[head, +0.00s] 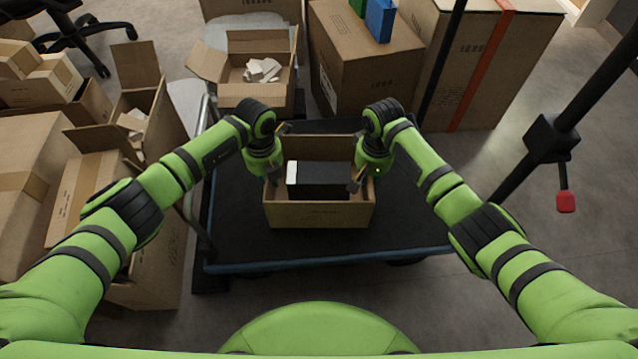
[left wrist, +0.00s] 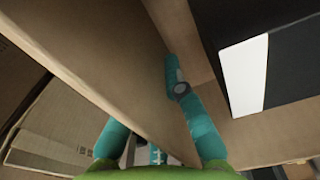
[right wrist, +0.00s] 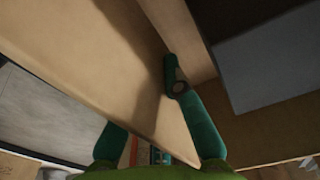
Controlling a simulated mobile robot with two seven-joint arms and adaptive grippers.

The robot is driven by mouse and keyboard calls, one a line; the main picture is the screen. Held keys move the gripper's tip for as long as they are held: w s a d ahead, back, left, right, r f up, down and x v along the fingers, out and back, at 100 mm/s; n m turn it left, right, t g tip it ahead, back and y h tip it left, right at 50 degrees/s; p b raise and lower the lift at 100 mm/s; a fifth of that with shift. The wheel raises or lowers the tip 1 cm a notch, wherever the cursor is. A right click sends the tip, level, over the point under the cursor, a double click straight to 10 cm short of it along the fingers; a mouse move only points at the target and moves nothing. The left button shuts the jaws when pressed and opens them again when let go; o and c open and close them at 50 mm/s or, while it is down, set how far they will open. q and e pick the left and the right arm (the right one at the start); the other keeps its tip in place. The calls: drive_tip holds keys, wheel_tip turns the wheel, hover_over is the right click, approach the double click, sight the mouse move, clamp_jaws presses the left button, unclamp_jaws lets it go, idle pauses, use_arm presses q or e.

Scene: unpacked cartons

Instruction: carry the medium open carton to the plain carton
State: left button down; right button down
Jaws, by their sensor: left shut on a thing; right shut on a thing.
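The medium open carton (head: 318,215) sits on the dark cart deck, upright, with a black box with a white end (head: 320,178) inside. My left gripper (head: 272,180) is shut on its left wall; in the left wrist view the wall (left wrist: 100,70) passes between the teal fingers, one inside and one outside. My right gripper (head: 359,181) is shut on its right wall, which also runs between the fingers in the right wrist view (right wrist: 100,70). A closed carton (head: 352,80) with blue and green items on top stands behind; I cannot tell if it is the plain carton.
The cart (head: 235,230) has a blue front edge. An open carton with white pieces (head: 233,92) stands behind it. Open cartons (head: 150,270) crowd the left. A tall carton with an orange strap (head: 485,65) stands at back right. Floor (head: 440,300) shows at right, near a dark post (head: 600,80).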

use_arm(q)
drive_tip(key=shift+r, duration=0.2)
use_arm(e)
drive_tip(key=shift+r, duration=0.25)
